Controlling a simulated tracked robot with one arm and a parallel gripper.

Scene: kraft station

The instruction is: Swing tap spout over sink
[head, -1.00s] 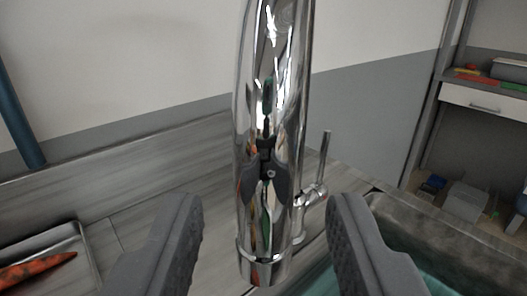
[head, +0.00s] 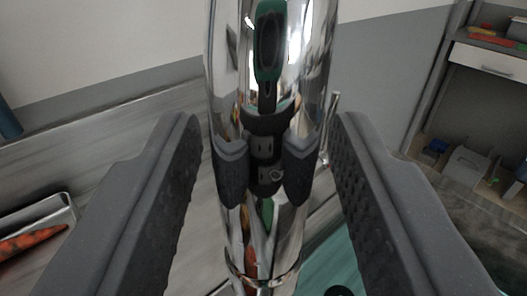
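The chrome tap spout (head: 228,105) stands upright and large in the middle of the head view, with its lower end near the bottom of the picture. My gripper (head: 266,135) is open, with one dark finger on each side of the spout. Gaps show between the fingers and the spout. The spout mirrors my gripper and arm. The tap's lever (head: 332,115) shows just right of the spout, partly hidden by it and the right finger. The teal sink basin (head: 325,262) lies below right, largely covered by the right finger.
A grey wood-grain worktop (head: 90,160) spreads to the left. A metal tray (head: 62,212) with an orange-red item (head: 30,242) lies at the lower left. Shelves with a white drawer (head: 488,60) and boxes stand at the right. A blue post (head: 8,122) shows at the left edge.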

